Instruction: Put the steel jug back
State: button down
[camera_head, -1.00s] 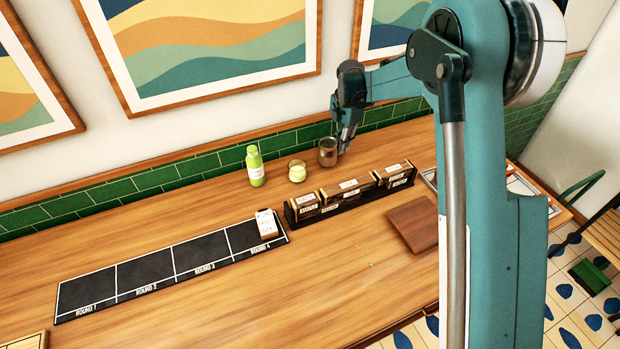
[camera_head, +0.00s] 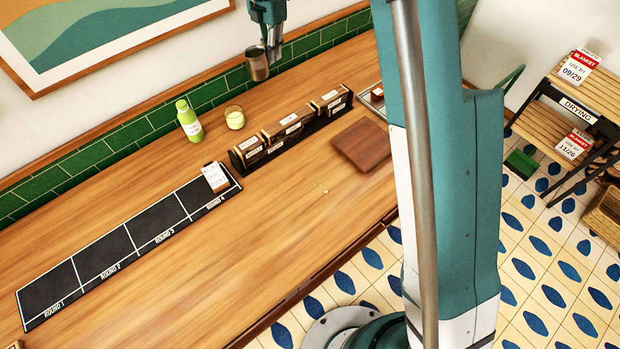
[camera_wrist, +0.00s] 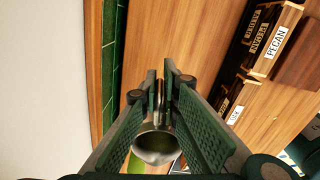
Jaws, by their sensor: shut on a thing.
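The steel jug (camera_head: 257,66) is a small metal cup, held off the counter near the green tiled wall in the head view. My gripper (camera_head: 270,52) is shut on it. In the wrist view the jug (camera_wrist: 157,145) shows its round open mouth between the two green padded fingers of my gripper (camera_wrist: 163,110). The jug looks upright in the head view. Part of its side is hidden by the fingers.
A green bottle (camera_head: 189,121) and a glass with pale green contents (camera_head: 234,117) stand left of the jug. A black rack of labelled boxes (camera_head: 291,129) stands in front.

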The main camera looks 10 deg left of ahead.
jog(key=shift+s+d+r, duration=0.1)
jog(key=shift+s+r, duration=0.05)
jog(key=shift+r, duration=0.8)
jog(key=s+d+m+p, duration=0.1)
jog(key=s+d+p, duration=0.1)
jog(key=s+d, duration=0.7)
jog(key=s+d+p, duration=0.2)
jog(key=s+d, duration=0.3)
jog(key=s, duration=0.7)
jog(key=s+d+m+p, duration=0.1)
jog(key=s+d+p, duration=0.1)
jog(key=s+d, duration=0.7)
jog(key=shift+s+a+f, duration=0.25)
jog(key=shift+a+f, duration=0.05)
jog(key=shift+f, duration=0.55)
jog(key=shift+s+a+f, duration=0.2)
jog(key=shift+a+f, duration=0.1)
jog(key=shift+f, duration=0.6)
jog(key=shift+s+a+f, duration=0.25)
jog(key=shift+a+f, duration=0.05)
jog(key=shift+f, duration=0.55)
jog(key=shift+f, duration=0.1)
jog(key=shift+f+b, duration=0.35)
jog(key=shift+f, duration=2.45)
jog(key=shift+f, duration=0.1)
jog(key=shift+f, duration=2)
